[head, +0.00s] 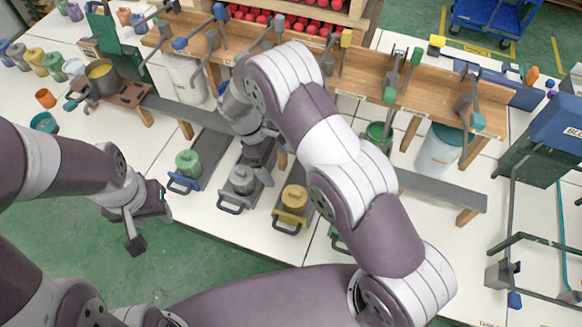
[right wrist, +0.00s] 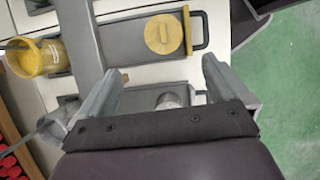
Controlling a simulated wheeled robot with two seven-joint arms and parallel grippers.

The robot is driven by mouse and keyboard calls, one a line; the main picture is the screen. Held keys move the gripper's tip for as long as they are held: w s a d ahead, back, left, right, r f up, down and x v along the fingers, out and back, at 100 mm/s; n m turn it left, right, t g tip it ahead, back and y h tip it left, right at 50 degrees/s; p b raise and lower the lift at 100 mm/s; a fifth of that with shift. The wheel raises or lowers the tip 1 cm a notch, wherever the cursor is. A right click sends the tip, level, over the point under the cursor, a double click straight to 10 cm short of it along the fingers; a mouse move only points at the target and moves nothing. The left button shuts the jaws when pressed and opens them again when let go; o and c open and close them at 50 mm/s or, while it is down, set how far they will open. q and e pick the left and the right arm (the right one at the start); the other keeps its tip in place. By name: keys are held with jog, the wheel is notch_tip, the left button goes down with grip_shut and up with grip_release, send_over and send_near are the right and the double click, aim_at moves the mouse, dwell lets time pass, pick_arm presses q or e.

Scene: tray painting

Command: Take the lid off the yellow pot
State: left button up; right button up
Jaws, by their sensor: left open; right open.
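The yellow pot (head: 293,197) stands on a dark tray with a handle in the head view, in a row with a grey pot (head: 242,178) and a green pot (head: 188,163). In the right wrist view the yellow pot (right wrist: 165,35) is seen from above, its yellow lid on, with a raised bar at one side. My right gripper (right wrist: 163,90) is open, with the yellow pot beyond its fingertips and not between them. A grey round thing, partly hidden, shows between the fingers. My left gripper (head: 148,218) is open and empty over the green floor, left of the trays.
A wooden rack (head: 350,75) with hanging tools runs behind the trays. A yellow bucket (right wrist: 38,57) stands left of the yellow pot in the right wrist view. A green-lidded bucket (head: 440,148) stands at right. My right arm hides part of the table. The front floor is clear.

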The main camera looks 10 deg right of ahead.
aim_at(294, 192)
pick_arm(q)
notch_tip(294, 192, down, 4)
jog(key=b, duration=0.3)
pick_arm(e)
jog(key=p+x, duration=0.1)
jog(key=x, duration=0.2)
jog(key=p+x, duration=0.2)
jog(key=x, duration=0.2)
jog(key=p+x, duration=0.2)
jog(key=x, duration=0.2)
jog(key=shift+s+d, duration=0.1)
jog(key=shift+s, duration=0.35)
jog(key=shift+s+d+f, duration=0.1)
jog(key=shift+s+f, duration=0.05)
jog(key=shift+f, duration=0.2)
jog(key=shift+d+f, duration=0.1)
pick_arm(q)
jog(key=r, duration=0.1)
jog(key=s+r, duration=0.1)
jog(key=r, duration=0.1)
jog(key=s+r, duration=0.1)
jog(key=r, duration=0.1)
jog(key=shift+r, duration=0.1)
pick_arm(e)
jog(key=c, duration=1)
